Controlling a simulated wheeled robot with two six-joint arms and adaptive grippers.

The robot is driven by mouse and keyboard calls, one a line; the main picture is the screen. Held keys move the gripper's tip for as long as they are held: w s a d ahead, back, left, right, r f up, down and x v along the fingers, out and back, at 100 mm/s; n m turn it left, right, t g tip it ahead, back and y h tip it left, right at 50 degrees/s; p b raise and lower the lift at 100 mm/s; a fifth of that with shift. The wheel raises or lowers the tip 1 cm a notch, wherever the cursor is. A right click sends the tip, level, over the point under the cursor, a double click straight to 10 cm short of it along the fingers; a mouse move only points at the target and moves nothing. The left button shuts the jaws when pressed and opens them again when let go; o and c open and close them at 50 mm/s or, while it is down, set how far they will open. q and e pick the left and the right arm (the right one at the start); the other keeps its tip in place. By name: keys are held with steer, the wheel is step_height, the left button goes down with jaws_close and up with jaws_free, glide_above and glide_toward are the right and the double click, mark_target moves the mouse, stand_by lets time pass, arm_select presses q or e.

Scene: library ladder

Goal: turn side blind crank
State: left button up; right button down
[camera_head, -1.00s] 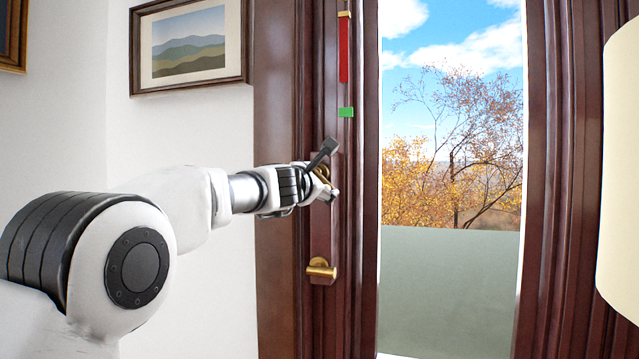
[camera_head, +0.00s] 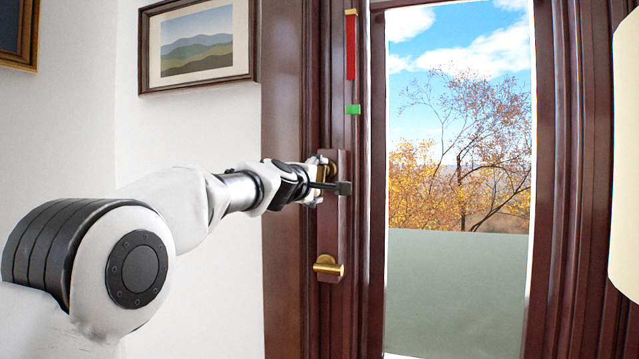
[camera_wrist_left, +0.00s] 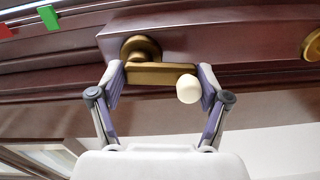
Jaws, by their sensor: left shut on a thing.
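The blind crank shows best in the left wrist view: a brass arm (camera_wrist_left: 158,74) on a round brass hub, with a cream knob (camera_wrist_left: 189,89) at its right end. It is mounted on a dark wooden plate (camera_head: 330,228) on the window frame. My left gripper (camera_wrist_left: 160,80) is shut on the crank, one finger at each end of the arm. In the head view my left gripper (camera_head: 319,181) covers most of the crank. A grey-green blind (camera_head: 455,290) covers the lower part of the window. My right gripper is not in view.
A red strip (camera_head: 351,48) and a green marker (camera_head: 353,109) sit on the frame above the crank. A brass fitting (camera_head: 328,266) juts from the plate below. A framed picture (camera_head: 198,45) hangs left; a cream rounded object (camera_head: 626,160) stands at the right edge.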

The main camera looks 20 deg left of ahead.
arm_select(q)
steer(key=m, duration=0.3)
steer(key=a+m, duration=0.1)
steer(key=shift+r+m, duration=0.3)
steer(key=shift+r, duration=0.05)
stand_by(0.4)
steer(key=o, duration=1.1)
steer(key=shift+o, duration=0.2)
steer(key=shift+w+d+f+b, duration=0.1)
steer(key=shift+b, duration=0.2)
steer(key=shift+f, duration=0.1)
